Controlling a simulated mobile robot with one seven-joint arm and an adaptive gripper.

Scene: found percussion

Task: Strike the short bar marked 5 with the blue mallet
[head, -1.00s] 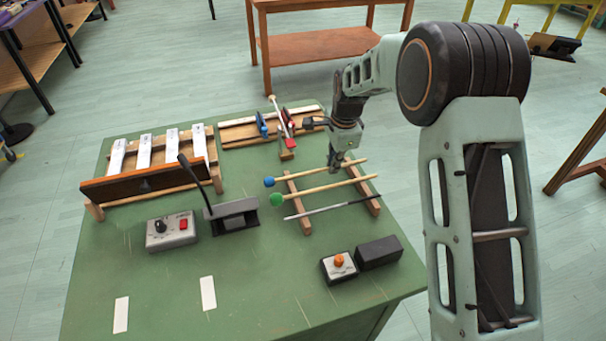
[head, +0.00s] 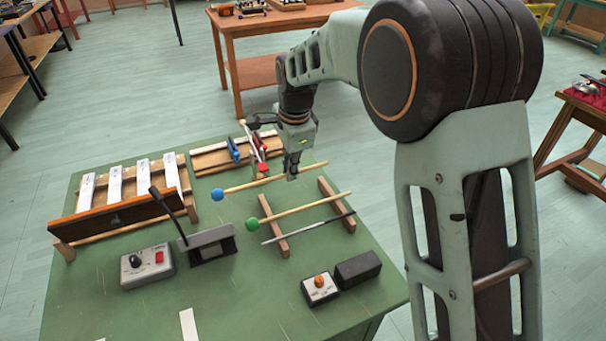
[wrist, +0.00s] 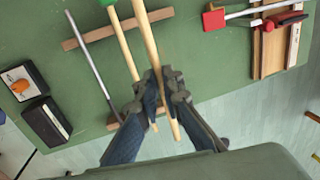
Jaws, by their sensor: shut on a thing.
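My gripper (head: 291,172) is shut on the wooden handle of the blue mallet (head: 217,194), which it holds above the rack (head: 273,230). The mallet's ball head points left. In the wrist view its handle (wrist: 147,35) runs between the fingers (wrist: 164,88), and its head is out of frame. Several white bars (head: 115,183) lie on a wooden frame at the left of the green table. Their marks are too small to read, so I cannot tell which is marked 5. A brown board (head: 120,217) stands in front of them and hides their near ends.
Red and blue clamp-like items (head: 259,165) are behind.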

